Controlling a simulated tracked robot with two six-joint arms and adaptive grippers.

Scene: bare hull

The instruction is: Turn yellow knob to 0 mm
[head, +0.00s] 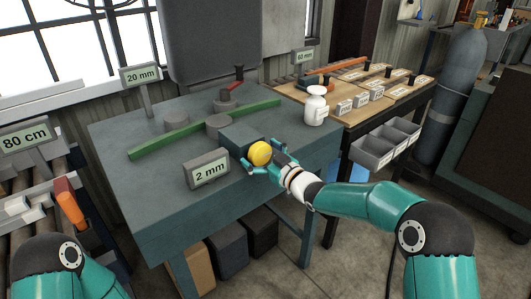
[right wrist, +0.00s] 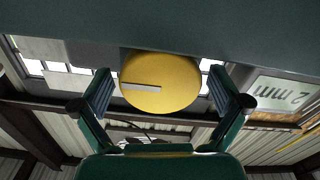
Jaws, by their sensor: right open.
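The yellow knob (head: 260,153) sits on the front of a grey-blue block (head: 240,137) near the front edge of the blue-green table. A sign reading 2 mm (head: 208,170) stands just left of it. My right gripper (head: 262,168) is at the knob, its fingers apart. In the right wrist view the knob (right wrist: 160,84) shows its round face with a pale pointer line, between the two open fingers (right wrist: 160,97). Gaps show between the fingers and the knob. My left gripper is out of view; only part of my left arm shows at lower left.
A green bar (head: 205,128) and a red-handled crank (head: 226,100) are behind the knob on the table (head: 130,185). A white bottle (head: 316,106) stands to the right. Grey bins (head: 380,150) hang at the neighbouring bench.

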